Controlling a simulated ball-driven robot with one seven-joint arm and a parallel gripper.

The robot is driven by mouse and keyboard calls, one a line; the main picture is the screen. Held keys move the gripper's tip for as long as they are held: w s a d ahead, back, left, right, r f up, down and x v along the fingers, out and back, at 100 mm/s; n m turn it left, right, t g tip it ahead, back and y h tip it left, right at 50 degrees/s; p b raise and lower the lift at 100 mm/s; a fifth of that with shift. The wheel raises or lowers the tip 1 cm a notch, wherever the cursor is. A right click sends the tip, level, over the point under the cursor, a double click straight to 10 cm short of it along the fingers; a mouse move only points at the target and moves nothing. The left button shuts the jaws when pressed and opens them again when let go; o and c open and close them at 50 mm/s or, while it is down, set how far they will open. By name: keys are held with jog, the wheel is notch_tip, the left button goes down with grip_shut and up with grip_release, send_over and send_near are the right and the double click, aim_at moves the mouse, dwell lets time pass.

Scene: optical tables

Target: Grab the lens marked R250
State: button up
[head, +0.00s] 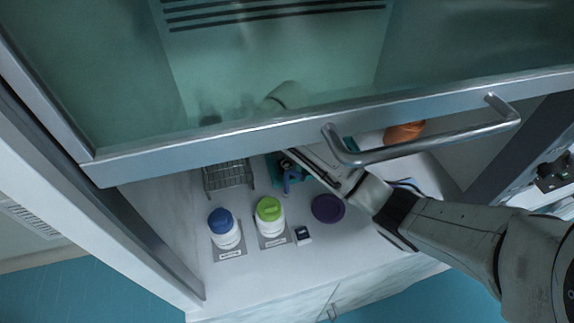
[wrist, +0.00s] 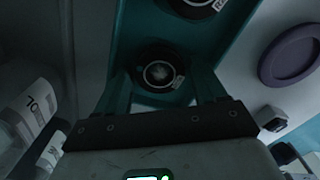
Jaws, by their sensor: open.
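In the wrist view, a round black-rimmed lens (wrist: 160,75) with a small white label lies in a teal tray (wrist: 125,35). The label is too small to read, so I cannot tell whether it says R250. A second black-rimmed lens (wrist: 197,4) with a white label is partly cut off at the top edge. My gripper (wrist: 161,78) is open, its fingers on either side of the nearer lens in the picture. I cannot tell whether they touch it. In the head view, my arm reaches under the sash to the tray, largely hiding it.
A glass sash (head: 300,65) with a metal handle (head: 430,142) hangs above the arm. A blue-capped bottle (head: 226,232), a green-capped bottle (head: 270,217), a small dark-topped box (head: 302,235) and a purple disc (head: 328,208) stand in front. A wire rack (head: 228,175) is left of the tray.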

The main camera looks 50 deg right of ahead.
jog(key=c, duration=0.8)
jog(key=shift+c, duration=0.2)
jog(key=shift+r, duration=0.1)
